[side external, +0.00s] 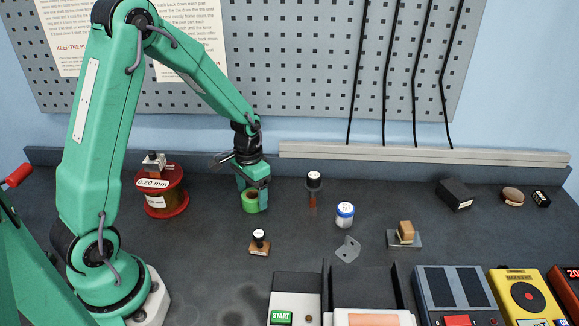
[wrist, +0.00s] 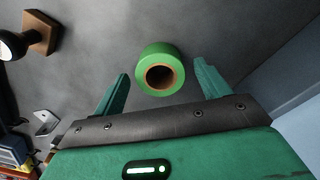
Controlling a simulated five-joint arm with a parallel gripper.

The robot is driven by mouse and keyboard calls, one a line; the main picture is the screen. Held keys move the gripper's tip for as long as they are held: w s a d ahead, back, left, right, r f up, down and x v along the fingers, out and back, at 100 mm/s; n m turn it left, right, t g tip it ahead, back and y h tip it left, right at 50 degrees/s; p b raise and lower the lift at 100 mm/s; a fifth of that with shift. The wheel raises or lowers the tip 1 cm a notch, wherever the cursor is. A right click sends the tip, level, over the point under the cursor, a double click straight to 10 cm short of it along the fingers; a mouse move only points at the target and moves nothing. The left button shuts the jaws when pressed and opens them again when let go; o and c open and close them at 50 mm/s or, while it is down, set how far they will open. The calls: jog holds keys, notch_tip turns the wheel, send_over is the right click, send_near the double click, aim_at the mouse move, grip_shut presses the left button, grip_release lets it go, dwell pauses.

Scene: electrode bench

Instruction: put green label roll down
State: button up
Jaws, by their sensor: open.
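The green label roll (wrist: 152,54) has a brown core and lies between and just beyond the two fingers of my gripper (wrist: 158,80) in the wrist view. The fingers are spread, with a visible gap on each side of the roll. In the side view the green roll (side external: 250,203) is on the dark bench, with my gripper (side external: 253,190) right over it and the fingers at its sides. The roll's far side and top are partly hidden by the gripper there.
A red wire spool (side external: 165,200) stands left of my gripper. A wooden-based stamp (side external: 259,242) is in front. The pegboard wall (side external: 300,60) is behind.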

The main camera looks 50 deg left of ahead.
aim_at(252, 196)
notch_tip(252, 196, up, 10)
jog(key=shift+r, duration=0.25)
jog(key=shift+r, duration=0.1)
dwell(0.7)
jog(key=s+d+r+t, duration=0.2)
jog(key=s+d+r, duration=0.2)
jog(key=s+r, duration=0.2)
jog(key=s+d+r+t, duration=0.3)
jog(key=s+d+r, duration=0.1)
jog(key=s, duration=0.5)
jog(key=shift+s+r+t, duration=0.3)
jog(key=shift+r, duration=0.6)
